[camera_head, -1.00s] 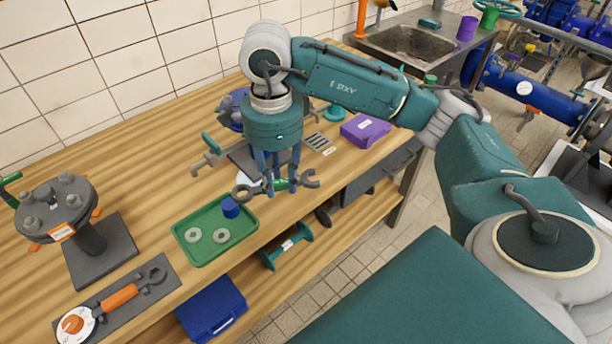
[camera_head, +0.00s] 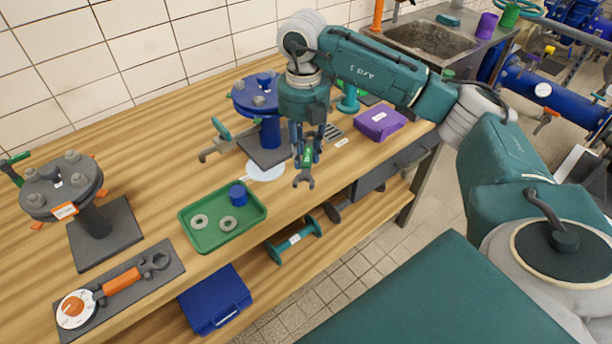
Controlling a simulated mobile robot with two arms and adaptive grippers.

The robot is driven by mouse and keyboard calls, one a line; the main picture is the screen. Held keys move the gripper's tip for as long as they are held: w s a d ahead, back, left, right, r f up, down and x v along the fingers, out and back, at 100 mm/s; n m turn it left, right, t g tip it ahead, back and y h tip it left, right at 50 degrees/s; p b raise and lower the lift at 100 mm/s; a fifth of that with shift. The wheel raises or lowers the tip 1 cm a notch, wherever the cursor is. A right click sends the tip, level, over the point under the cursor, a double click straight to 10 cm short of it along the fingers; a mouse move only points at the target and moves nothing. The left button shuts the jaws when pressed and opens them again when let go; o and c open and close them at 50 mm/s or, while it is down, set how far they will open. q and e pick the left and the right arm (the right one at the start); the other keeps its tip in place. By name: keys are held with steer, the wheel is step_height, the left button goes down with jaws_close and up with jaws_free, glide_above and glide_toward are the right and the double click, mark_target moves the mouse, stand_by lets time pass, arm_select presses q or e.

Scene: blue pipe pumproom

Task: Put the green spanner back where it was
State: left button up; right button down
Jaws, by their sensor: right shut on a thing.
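My right gripper (camera_head: 306,152) is shut on the green spanner (camera_head: 307,159) and holds it above the front part of the wooden bench. The spanner's grey open jaw (camera_head: 303,180) points toward the bench's front edge; its other end is hidden by the gripper. A white round patch (camera_head: 267,172) lies on the bench just left of the gripper. An orange spanner (camera_head: 122,281) with a round white and orange tag lies on a dark mat (camera_head: 172,252) at the front left. My left gripper is out of view.
A green tray (camera_head: 205,245) with two washers and a blue cup-like piece stands front-centre. A blue flanged stand (camera_head: 269,130) is behind the gripper; a grey one (camera_head: 92,222) is at left. A purple box (camera_head: 378,123) sits to the right. Bare wood separates tray and stands.

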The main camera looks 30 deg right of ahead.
mark_target(304, 156)
step_height(304, 156, down, 7)
steer(key=shift+f+p, duration=0.1)
steer(key=shift+p, duration=0.55)
steer(key=shift+f, duration=0.3)
steer(key=c, duration=1.4)
jaws_free()
steer(key=shift+o, duration=0.2)
steer(key=shift+r, duration=0.1)
steer(key=shift+r, duration=0.2)
step_height(304, 156, up, 11)
steer(key=shift+f+b, duration=0.2)
steer(key=shift+b, duration=1)
steer(key=shift+r, duration=0.6)
